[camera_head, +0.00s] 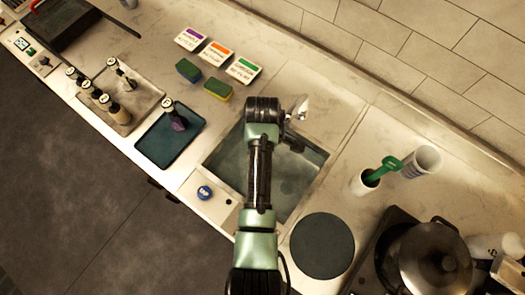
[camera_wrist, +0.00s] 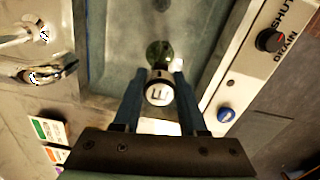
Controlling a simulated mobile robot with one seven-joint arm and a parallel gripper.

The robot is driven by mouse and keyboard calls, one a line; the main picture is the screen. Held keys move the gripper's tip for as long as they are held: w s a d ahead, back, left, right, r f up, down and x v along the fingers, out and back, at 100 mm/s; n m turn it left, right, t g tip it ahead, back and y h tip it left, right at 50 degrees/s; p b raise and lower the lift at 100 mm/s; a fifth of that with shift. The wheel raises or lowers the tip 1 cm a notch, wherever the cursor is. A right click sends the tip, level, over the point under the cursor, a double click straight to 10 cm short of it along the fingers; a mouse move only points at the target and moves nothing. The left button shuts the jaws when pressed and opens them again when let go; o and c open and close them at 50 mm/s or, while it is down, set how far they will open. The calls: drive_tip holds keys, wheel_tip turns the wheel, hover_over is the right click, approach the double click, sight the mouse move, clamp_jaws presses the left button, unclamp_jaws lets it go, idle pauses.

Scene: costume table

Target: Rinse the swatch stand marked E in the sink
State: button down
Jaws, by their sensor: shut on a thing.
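In the wrist view the swatch stand marked E (camera_wrist: 159,94) is between the two fingers of my gripper (camera_wrist: 155,100), which is shut on it. Its round white top with the letter E faces the camera, and a dark green part (camera_wrist: 158,52) shows beyond it. The stand is over the sink basin (camera_wrist: 112,70); I cannot tell its height above the bottom. In the head view my arm covers the middle of the sink (camera_head: 232,163), and the gripper and stand are hidden. The metal tap (camera_head: 300,107) is at the sink's back edge.
A SHUT/DRAIN knob (camera_wrist: 270,40) and blue knob (camera_wrist: 226,115) sit along the front rim. Left are a dark tray (camera_head: 150,145) with one stand, a pale tray (camera_head: 145,98) with several, sponges (camera_head: 218,89) and cards. A round dark mat (camera_head: 322,246) and pot (camera_head: 437,262) are right.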

drive_tip(key=shift+f+b, duration=3.5)
drive_tip(key=shift+f, duration=1.5)
drive_tip(key=shift+w, duration=0.1)
drive_tip(key=shift+w+a+b, duration=0.35)
drive_tip(key=shift+w+a, duration=0.2)
drive_tip(key=shift+a, duration=0.35)
drive_tip(key=shift+s+d+r+p, duration=0.15)
drive_tip(key=shift+s+d+p, duration=0.3)
drive_tip(key=shift+d+p, duration=0.3)
drive_tip(key=shift+s+d+p, duration=0.65)
drive_tip(key=shift+s+d, duration=0.2)
drive_tip(key=shift+d, duration=0.3)
drive_tip(key=shift+w+a, duration=0.1)
drive_tip(key=shift+a, duration=0.05)
